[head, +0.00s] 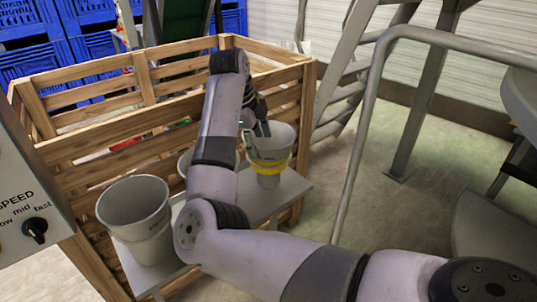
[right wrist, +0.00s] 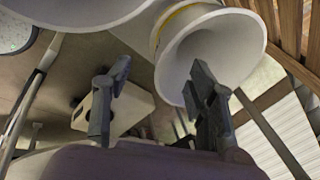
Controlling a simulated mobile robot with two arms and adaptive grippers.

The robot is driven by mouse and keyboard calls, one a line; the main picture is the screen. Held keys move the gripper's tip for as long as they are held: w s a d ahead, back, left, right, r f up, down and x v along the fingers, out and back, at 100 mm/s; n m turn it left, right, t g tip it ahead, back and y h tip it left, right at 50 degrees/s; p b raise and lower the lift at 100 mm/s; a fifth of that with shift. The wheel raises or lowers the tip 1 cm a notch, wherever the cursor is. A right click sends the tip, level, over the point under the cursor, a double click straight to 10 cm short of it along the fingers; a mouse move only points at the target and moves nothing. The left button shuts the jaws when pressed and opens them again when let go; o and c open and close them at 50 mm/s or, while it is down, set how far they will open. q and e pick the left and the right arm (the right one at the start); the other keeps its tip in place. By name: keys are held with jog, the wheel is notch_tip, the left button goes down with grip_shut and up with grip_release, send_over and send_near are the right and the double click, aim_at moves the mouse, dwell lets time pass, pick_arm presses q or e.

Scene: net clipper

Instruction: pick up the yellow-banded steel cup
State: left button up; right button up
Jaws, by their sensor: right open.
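The yellow-banded steel cup (head: 270,168) stands upright on a grey shelf (head: 283,192) beside the wooden crate; it is grey, flared at the top, with a yellow band low on its body. It also shows in the right wrist view (right wrist: 222,45), its open mouth facing the camera. My right gripper (head: 256,130) is at the cup's rim in the head view, its fingers pointing down. In the right wrist view the gripper (right wrist: 158,92) has its fingers spread, and one finger overlaps the cup's mouth. Whether it touches the cup is unclear. My left gripper is out of view.
A plain grey cup (head: 136,215) stands at the shelf's left end; another cup (head: 186,160) is mostly hidden behind my right arm. The slatted wooden crate (head: 95,148) borders the shelf. A metal rail (head: 357,150) rises to the right. A speed-dial panel (head: 25,195) is at left.

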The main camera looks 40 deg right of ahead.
aim_at(263, 167)
jog(key=shift+w+p+x, duration=0.15)
jog(key=shift+p+x, duration=0.05)
jog(key=shift+x, duration=1.75)
jog(key=shift+w+p+x, duration=0.15)
jog(key=shift+p+x, duration=0.05)
jog(key=shift+x, duration=1.7)
jog(key=shift+a, duration=0.1)
grip_shut()
jog(key=shift+r, duration=0.1)
